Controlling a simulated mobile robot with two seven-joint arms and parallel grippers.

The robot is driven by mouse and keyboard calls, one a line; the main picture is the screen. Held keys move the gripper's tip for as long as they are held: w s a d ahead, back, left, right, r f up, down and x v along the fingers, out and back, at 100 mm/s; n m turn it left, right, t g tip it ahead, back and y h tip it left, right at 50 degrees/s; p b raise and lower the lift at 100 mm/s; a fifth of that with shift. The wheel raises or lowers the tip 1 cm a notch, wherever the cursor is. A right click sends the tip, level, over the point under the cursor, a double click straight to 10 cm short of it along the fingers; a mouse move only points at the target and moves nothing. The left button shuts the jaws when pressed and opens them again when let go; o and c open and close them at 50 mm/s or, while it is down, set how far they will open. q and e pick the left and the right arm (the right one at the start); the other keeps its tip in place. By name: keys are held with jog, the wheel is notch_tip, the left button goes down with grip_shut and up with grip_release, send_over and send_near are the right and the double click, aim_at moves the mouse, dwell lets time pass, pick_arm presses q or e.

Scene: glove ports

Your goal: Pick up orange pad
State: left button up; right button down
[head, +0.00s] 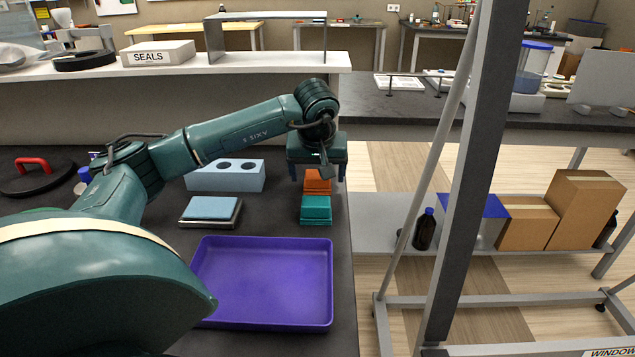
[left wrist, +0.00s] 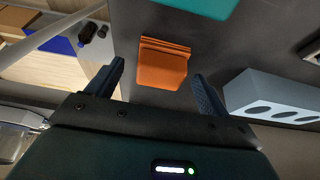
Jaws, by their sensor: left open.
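The orange pad (head: 318,182) lies on the dark bench top, just behind the teal pad (head: 316,209). My left gripper (head: 318,182) is above the orange pad and hides part of it in the head view. In the left wrist view the orange pad (left wrist: 163,64) shows ahead of and between the two open fingers of the left gripper (left wrist: 158,82). The fingers stand apart and hold nothing; I cannot tell the exact height between them and the pad. The teal pad (left wrist: 198,6) shows at the top edge there. My right gripper is not in view.
A purple tray (head: 264,318) stands in front of the pads. A light blue block with holes (head: 225,178) stands to their left, and a blue pad on a scale-like plate (head: 210,208) is nearer. The bench's right edge is close to the pads. A grey post (head: 465,190) rises at right.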

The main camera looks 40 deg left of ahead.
pick_arm(q)
jog(key=shift+w+a+f, duration=0.1)
jog(key=shift+w+f, duration=0.05)
jog(key=shift+f, duration=0.35)
jog(key=c, duration=1.1)
